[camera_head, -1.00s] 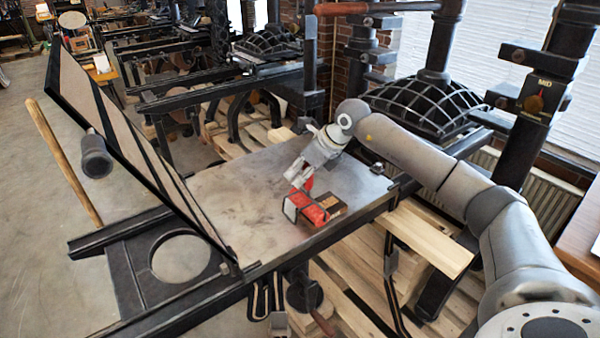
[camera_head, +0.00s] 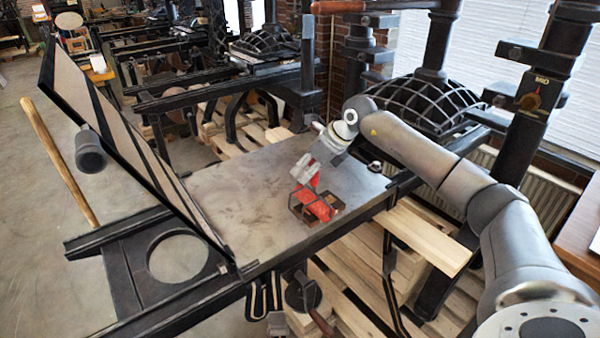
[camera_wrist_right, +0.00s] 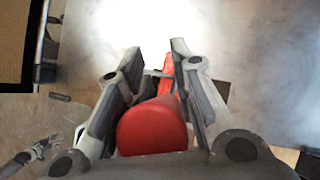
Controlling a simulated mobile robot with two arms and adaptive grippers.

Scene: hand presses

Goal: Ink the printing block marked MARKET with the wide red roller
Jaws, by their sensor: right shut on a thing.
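My right gripper (camera_head: 306,172) is over the press bed, shut on the wide red roller (camera_head: 315,204). The roller's red handle (camera_wrist_right: 152,127) shows large between the fingers in the right wrist view. In the head view the roller is tilted, with its lower end over a small brown block (camera_head: 336,204) in or beside a dark frame. I cannot tell whether roller and block touch. No lettering is legible, so I cannot confirm the MARKET mark. The roller hides part of the block. My left gripper is not in view.
The flat press bed (camera_head: 235,195) is mostly clear to the left of the block. The raised hinged frame (camera_head: 120,140) stands at its left, with a wooden handle (camera_head: 58,160) beyond. Black press columns (camera_head: 545,90) and a ribbed press head (camera_head: 425,105) stand behind my arm.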

